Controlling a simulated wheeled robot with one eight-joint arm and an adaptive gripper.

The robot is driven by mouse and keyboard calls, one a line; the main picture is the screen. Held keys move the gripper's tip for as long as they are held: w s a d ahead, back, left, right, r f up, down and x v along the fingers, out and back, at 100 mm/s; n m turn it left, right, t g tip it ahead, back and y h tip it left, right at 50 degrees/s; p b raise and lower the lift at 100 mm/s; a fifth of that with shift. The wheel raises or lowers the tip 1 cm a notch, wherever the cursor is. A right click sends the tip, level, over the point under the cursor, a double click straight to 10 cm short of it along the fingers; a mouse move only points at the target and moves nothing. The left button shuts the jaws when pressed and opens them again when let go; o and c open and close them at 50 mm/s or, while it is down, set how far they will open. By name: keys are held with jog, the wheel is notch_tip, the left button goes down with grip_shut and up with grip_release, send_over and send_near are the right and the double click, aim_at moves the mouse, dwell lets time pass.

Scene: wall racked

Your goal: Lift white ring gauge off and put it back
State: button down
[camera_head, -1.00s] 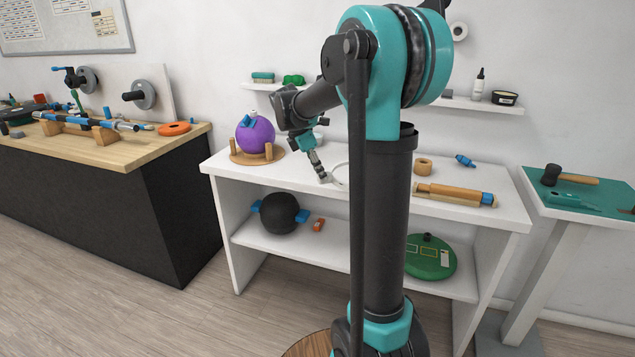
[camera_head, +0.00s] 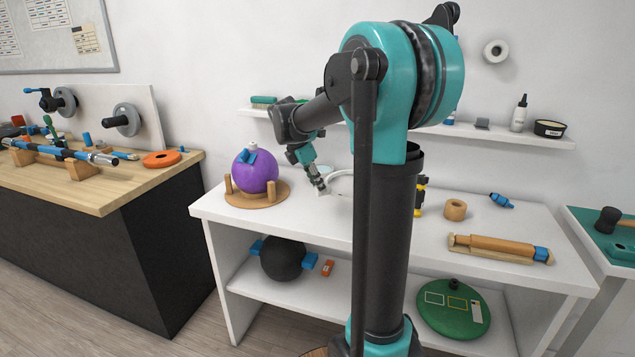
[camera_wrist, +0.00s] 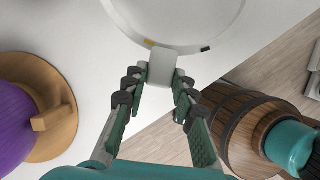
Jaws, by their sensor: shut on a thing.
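The white ring gauge (camera_head: 339,176) is over the white bench top, partly hidden behind my arm column in the head view. In the wrist view the ring (camera_wrist: 127,27) runs off the top edge, with a small yellow mark and a black mark on its rim. My gripper (camera_head: 322,190) is shut on the ring's pale tab (camera_wrist: 162,66). The tab sits between the two fingertips (camera_wrist: 161,76) in the wrist view. I cannot tell how high the ring is above the bench.
A purple ball (camera_head: 256,171) on a round wooden stand (camera_head: 240,200) is left of my gripper. A tan roll (camera_head: 455,210), a blue part (camera_head: 501,200) and a wooden cylinder (camera_head: 500,247) lie to the right. A yellow-and-black item (camera_head: 420,196) shows beside my column. A wall shelf (camera_head: 500,135) runs behind.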

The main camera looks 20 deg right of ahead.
jog(key=shift+f, duration=4.45)
jog(key=c, duration=1.1)
grip_release()
jog(key=shift+c, duration=0.2)
jog(key=v, duration=1.2)
jog(key=shift+s+d, duration=0.1)
